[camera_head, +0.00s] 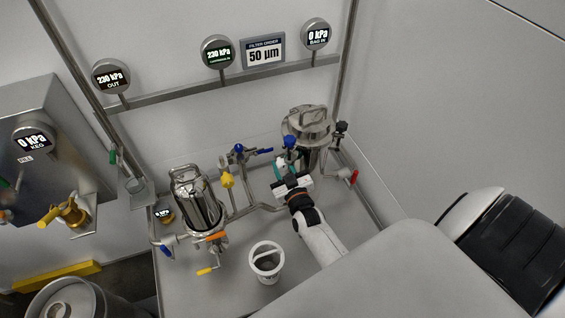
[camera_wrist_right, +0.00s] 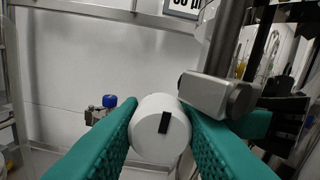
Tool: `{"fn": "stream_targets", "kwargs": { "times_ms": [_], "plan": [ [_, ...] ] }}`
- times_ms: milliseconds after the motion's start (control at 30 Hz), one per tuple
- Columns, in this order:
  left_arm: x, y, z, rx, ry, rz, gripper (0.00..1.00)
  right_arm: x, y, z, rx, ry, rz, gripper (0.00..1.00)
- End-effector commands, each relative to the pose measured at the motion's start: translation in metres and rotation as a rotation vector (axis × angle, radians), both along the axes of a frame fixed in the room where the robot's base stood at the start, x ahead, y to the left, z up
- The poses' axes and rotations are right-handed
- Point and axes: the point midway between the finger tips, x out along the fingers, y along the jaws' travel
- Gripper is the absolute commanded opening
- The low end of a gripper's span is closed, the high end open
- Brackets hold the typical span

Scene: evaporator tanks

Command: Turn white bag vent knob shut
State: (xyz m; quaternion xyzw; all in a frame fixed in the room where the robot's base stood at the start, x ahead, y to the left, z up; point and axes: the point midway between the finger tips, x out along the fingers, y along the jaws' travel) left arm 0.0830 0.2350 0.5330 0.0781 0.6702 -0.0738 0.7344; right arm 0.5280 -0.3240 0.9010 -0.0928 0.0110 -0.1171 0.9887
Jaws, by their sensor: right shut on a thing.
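The white bag vent knob (camera_wrist_right: 158,128), a round white cap with a black mark on its face, sits between the teal fingers of my right gripper (camera_wrist_right: 160,112) in the right wrist view. The fingers touch it on both sides and are shut on it. In the head view my right gripper (camera_head: 282,167) is at the near left side of the steel bag housing (camera_head: 309,124). My left gripper is not in view.
A blue knob (camera_head: 289,142) is close to the gripper. A second steel housing (camera_head: 193,200) stands to the left. A white open basket (camera_head: 266,262) stands on the bench in front. A red-handled valve (camera_head: 354,177) is to the right. The BAG IN gauge (camera_head: 317,36) reads 0 kPa.

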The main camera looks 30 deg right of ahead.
Motion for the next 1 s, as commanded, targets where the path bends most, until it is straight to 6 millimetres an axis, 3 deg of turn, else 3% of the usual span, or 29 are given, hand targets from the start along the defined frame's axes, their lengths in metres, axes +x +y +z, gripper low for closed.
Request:
{"fn": "stream_targets", "kwargs": {
  "times_ms": [633,667,767,800,1000],
  "plan": [
    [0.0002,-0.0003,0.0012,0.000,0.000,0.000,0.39,-0.0004,0.0004,-0.0010,-0.053,0.015,0.001,0.07],
    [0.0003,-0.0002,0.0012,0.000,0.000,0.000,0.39,-0.0003,0.0004,-0.0010,-0.053,0.015,0.001,0.32],
    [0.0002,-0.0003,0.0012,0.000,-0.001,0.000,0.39,-0.0004,0.0003,-0.0007,-0.052,0.015,0.001,0.48],
    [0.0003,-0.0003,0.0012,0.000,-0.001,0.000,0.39,-0.0004,0.0000,-0.0007,-0.052,0.014,0.000,0.52],
    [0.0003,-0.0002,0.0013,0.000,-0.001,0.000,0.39,-0.0002,-0.0014,0.0004,-0.053,0.011,-0.002,0.52]
  ]
}}
